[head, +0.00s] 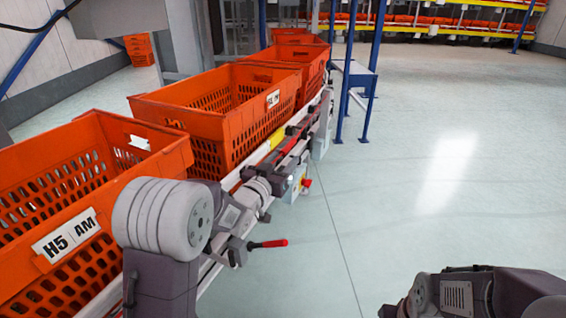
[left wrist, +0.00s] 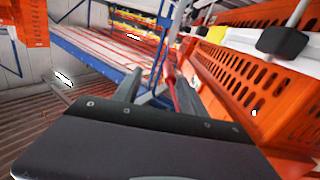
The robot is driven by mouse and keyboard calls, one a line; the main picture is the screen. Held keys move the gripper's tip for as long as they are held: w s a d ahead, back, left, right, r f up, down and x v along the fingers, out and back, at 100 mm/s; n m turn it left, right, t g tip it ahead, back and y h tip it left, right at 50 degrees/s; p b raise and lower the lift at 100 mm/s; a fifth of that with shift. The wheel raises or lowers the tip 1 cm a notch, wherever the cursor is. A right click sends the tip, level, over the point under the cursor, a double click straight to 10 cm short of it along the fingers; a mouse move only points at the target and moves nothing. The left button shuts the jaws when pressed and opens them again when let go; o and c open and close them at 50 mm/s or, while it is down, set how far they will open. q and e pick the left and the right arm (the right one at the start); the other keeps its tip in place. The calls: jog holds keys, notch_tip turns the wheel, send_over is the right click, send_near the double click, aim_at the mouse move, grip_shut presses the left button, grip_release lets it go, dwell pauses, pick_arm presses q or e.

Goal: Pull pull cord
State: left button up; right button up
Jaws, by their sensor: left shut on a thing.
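The red pull cord (head: 279,147) runs along the side of the conveyor, beside the orange totes. My left arm reaches forward along the conveyor in the head view, and my left gripper (head: 290,160) is at the cord. In the left wrist view my left gripper (left wrist: 168,98) has its two grey fingers on either side of the red cord (left wrist: 182,94) and is shut on it. The exact contact is small and partly hidden. My right arm shows at the lower right of the head view, but its gripper fingers are not seen.
Orange totes (head: 215,119) stand in a row on the conveyor. A red-tipped lever (head: 268,243) sticks out near my left arm. Blue posts (head: 377,70) stand ahead. The floor at right is clear.

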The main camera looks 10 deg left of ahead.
pick_arm(q)
jog(key=shift+s+d, duration=0.1)
jog(key=b+v, duration=0.4)
jog(key=v, duration=0.6)
jog(key=shift+s, duration=0.15)
dwell(0.3)
